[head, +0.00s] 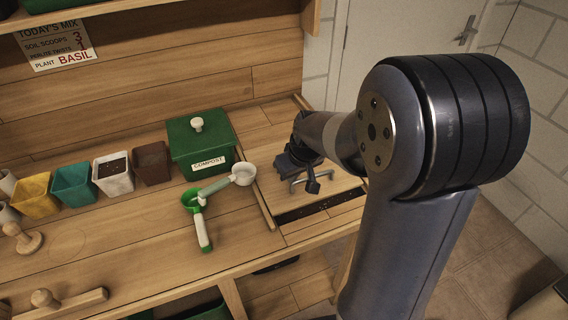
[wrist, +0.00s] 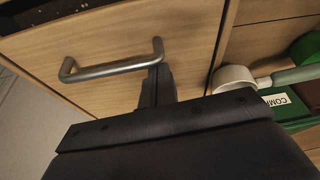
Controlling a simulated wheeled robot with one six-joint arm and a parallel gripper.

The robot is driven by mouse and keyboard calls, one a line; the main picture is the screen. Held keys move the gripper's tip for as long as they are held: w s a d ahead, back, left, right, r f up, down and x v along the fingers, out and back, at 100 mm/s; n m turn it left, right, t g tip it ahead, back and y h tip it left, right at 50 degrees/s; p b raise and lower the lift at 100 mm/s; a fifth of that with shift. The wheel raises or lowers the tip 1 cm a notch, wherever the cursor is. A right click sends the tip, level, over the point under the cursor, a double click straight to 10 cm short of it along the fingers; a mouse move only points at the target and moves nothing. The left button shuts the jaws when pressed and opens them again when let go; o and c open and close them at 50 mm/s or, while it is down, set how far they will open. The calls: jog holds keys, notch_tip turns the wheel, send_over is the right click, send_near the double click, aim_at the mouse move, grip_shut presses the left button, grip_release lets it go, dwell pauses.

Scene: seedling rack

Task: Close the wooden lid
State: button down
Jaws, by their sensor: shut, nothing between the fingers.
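The wooden lid (head: 340,182) is a flat light panel set in the bench top on the right, with a grey metal bar handle (head: 298,181). A dark strip of soil (head: 305,213) shows in the gap along its near edge. In the wrist view the lid (wrist: 110,98) fills the upper left and the handle (wrist: 108,68) crosses it. My gripper (head: 312,186) is over the lid beside the handle, shut and empty. In the wrist view its dark fingertips (wrist: 157,72) are close to the handle's right end; I cannot tell whether they touch it.
A wooden rail (head: 252,190) runs along the lid's left side. Left of it are a green compost box (head: 202,150), a white scoop (head: 243,174) and a green scoop (head: 203,232). Several pots stand farther left, including a brown pot (head: 151,163).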

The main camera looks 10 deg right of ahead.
aim_at(298, 200)
jog(key=shift+s+d, duration=0.2)
jog(key=shift+s, duration=0.75)
jog(key=shift+s+d, duration=0.2)
jog(key=shift+s, duration=0.75)
jog(key=shift+f, duration=0.1)
